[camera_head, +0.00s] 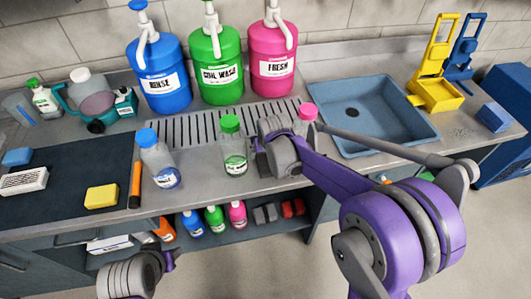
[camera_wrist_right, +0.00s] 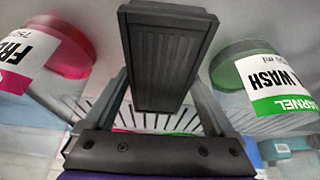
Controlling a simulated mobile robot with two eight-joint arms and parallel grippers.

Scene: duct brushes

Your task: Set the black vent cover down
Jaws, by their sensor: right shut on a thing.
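The black vent cover (camera_wrist_right: 165,60) is a dark, ribbed rectangular piece. It fills the upper middle of the right wrist view, between the fingers of my right gripper (camera_wrist_right: 160,105). In the head view the right gripper (camera_head: 270,142) is over the counter's front strip, between the green-capped and pink-capped bottles. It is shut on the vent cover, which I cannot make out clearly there. My left arm shows at the bottom left of the head view, and its gripper's fingers cannot be made out.
The green-capped bottle (camera_head: 233,147) stands close left of the right gripper. The pink-capped bottle (camera_head: 307,114) is mostly hidden behind my arm. A blue-capped bottle (camera_head: 158,158) stands further left. A slotted drain (camera_head: 195,128) and a blue sink (camera_head: 370,112) lie behind. The dark mat (camera_head: 62,172) has bare room.

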